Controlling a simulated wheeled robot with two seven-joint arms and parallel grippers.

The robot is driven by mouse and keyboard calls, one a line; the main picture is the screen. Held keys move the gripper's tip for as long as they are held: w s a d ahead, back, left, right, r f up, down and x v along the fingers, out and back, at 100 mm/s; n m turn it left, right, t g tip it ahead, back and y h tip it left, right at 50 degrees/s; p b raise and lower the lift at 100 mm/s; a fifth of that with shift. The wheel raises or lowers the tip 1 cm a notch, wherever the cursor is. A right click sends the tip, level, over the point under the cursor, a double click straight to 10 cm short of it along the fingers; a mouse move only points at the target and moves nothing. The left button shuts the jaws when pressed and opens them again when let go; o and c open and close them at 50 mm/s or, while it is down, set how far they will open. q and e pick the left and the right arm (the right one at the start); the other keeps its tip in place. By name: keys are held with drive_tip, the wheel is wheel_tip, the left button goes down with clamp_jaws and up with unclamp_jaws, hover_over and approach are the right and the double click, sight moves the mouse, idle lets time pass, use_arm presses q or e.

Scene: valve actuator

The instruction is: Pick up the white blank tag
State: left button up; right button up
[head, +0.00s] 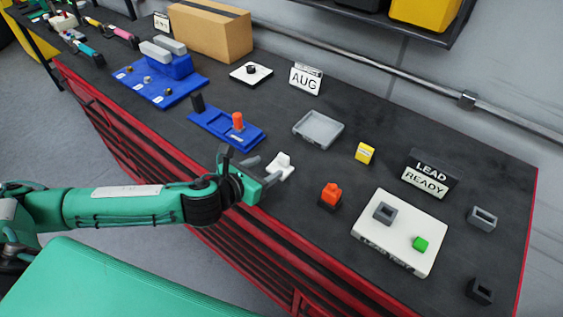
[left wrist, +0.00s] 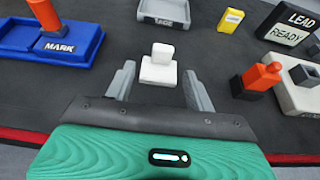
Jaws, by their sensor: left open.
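The white blank tag (head: 281,167) sits on the dark bench top near its front edge, a small white block with a raised upper part. In the left wrist view the tag (left wrist: 159,65) is just beyond the fingertips, centred between them. My left gripper (head: 262,170) is open and empty, reaching in from the left, its fingers pointing at the tag. In the left wrist view both fingers of the gripper (left wrist: 160,82) stand apart on either side, not touching the tag. My right gripper is not in view.
A blue tray marked MARK (head: 217,124) lies left of the tag, with an orange peg (head: 238,121). A grey tray (head: 334,127) is behind. An orange piece on a black base (head: 331,194) and a white board (head: 371,240) stand to the right. A yellow block (head: 365,153) is farther back.

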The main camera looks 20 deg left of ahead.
sight(282, 160)
use_arm(q)
drive_tip(key=shift+x, duration=1.25)
drive_tip(key=shift+w+d+p, duration=0.15)
drive_tip(key=shift+w+p, duration=0.15)
drive_tip(key=shift+p, duration=0.05)
drive_tip(key=shift+w+d, duration=0.15)
drive_tip(key=shift+w, duration=0.15)
drive_tip(key=p+x, duration=0.1)
drive_tip(key=x, duration=0.2)
drive_tip(key=shift+w+d+f+p, duration=0.1)
drive_tip(key=shift+d+f+p, duration=0.1)
drive_tip(key=shift+p, duration=0.2)
drive_tip(key=shift+w+d+f, duration=0.1)
drive_tip(key=shift+w+f, duration=0.15)
drive_tip(key=shift+w, duration=0.15)
drive_tip(key=shift+c, duration=0.8)
clamp_jaws()
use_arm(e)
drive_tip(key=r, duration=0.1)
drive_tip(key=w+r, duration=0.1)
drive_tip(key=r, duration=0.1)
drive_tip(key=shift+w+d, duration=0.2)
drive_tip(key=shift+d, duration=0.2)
